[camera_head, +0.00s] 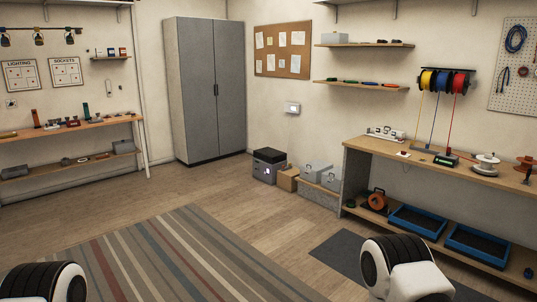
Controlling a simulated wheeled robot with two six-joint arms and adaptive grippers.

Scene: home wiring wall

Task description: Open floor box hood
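I cannot make out for certain which thing is the floor box. A grey box (264,173) with a black top (269,155) stands on the floor between the tall grey cabinet and the workbench. Its black top looks down, and a small light patch shows on its front. I see no raised hood on the floor. Neither of my grippers is in view; only black and white parts of my own body show at the lower left and lower right.
A grey cabinet (212,90) stands in the corner, both doors shut. A cardboard box (288,180) and grey cases (314,172) sit by the right workbench (440,163). Blue trays (417,222) lie on its lower shelf. The wood floor and striped rug (160,255) are clear.

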